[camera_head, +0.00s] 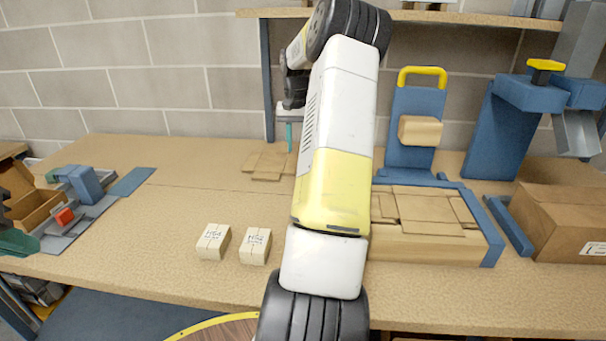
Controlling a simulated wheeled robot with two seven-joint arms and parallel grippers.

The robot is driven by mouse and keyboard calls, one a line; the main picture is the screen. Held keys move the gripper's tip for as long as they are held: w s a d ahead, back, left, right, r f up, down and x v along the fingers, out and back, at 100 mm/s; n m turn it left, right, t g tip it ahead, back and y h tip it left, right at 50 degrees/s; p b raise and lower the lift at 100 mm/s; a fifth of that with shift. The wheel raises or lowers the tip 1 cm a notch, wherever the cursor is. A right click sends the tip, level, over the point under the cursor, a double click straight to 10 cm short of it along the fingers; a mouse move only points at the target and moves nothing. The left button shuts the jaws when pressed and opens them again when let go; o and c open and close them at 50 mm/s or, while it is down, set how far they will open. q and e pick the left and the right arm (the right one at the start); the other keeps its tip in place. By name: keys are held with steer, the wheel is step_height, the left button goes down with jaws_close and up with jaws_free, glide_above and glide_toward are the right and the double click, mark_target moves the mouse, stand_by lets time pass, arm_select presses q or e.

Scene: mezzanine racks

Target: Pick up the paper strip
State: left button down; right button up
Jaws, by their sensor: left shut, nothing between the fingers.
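I cannot make out a paper strip for certain. Flat tan pieces (265,163) lie overlapping on the bench near the back wall, partly hidden by my right arm. My right arm rises through the middle of the view and bends over at the top. Its gripper (289,136) points down just above or behind these pieces, with teal fingertips seen edge-on. Whether it is open or holds anything does not show. My left gripper (17,243) is at the left edge, partly cut off, shut and empty, in front of an open cardboard box (40,207).
Two small labelled boxes (213,242) (255,246) stand near the front edge. A grey-blue device with a red block (64,217) is at left.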

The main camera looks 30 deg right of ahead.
steer(key=shift+m, duration=0.5)
steer(key=d+f, duration=0.1)
steer(key=f, duration=0.1)
steer(key=d+f, duration=0.3)
steer(key=f, duration=0.1)
steer(key=shift+d+f, duration=0.3)
steer(key=shift+f, duration=0.1)
step_height(320, 180, down, 5)
steer(key=shift+f, duration=0.1)
jaws_close()
